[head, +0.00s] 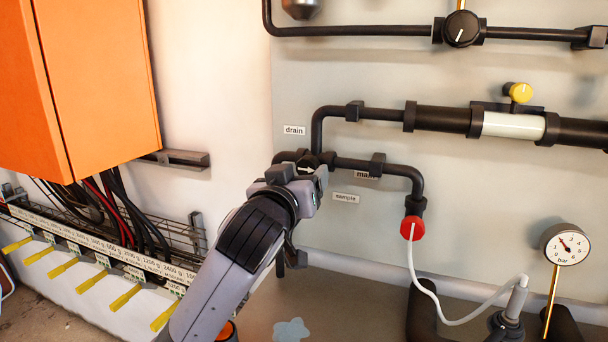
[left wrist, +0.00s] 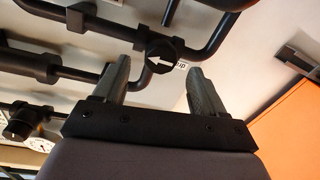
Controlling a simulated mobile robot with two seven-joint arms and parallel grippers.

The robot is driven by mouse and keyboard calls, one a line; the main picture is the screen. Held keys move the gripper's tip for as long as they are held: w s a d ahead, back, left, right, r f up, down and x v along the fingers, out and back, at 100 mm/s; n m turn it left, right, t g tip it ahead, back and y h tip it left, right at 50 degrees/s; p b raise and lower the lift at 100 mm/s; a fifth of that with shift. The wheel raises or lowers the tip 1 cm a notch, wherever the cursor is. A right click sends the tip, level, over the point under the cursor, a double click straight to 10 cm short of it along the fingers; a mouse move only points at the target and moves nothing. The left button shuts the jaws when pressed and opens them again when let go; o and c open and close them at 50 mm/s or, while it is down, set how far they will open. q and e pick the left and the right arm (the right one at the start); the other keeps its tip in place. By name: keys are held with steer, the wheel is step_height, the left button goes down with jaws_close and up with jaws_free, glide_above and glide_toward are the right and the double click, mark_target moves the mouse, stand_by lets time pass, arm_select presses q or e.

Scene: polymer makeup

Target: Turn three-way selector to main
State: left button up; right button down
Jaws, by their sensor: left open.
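Contact with the knob is not visible. My right gripper is out of view.
Black pipes run across the wall, with a red fitting (head: 412,228), a yellow knob (head: 520,92) and another black dial (head: 461,29). A pressure gauge (head: 567,247) stands at right. An orange cabinet (head: 85,80) hangs at left above cables and yellow-handled items (head: 125,298).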

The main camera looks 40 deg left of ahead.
arm_select(q)
steer(key=shift+v, duration=1.7)
steer(key=shift+f, duration=0.1)
